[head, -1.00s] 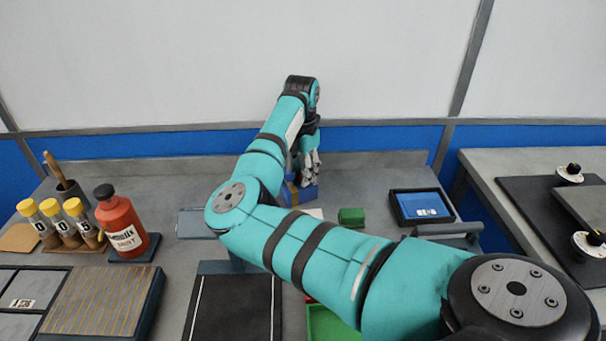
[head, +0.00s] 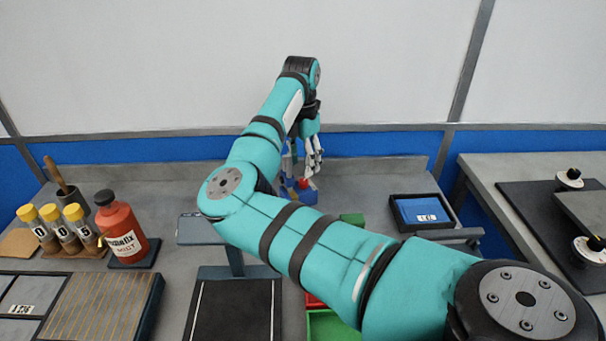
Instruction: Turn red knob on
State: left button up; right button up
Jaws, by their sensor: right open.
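A small red knob (head: 303,184) shows on a blue box (head: 312,196) near the back of the grey bench, partly hidden by my right arm and gripper. My right gripper (head: 303,176) hangs pointing down just above and around the area of the knob. Its fingers are apart and it holds nothing that I can see. Whether a finger touches the knob is too small to tell. My left gripper is not in view.
A red bottle (head: 121,230) and several yellow-capped tubes (head: 63,228) stand at the left. A black tray with a blue item (head: 420,210) and a green block (head: 352,219) sit right of the box. A grey raised plate (head: 200,231) is left of my arm.

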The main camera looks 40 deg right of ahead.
aim_at(302, 180)
notch_tip(302, 180, up, 7)
jog(key=shift+f, duration=0.1)
dwell(0.3)
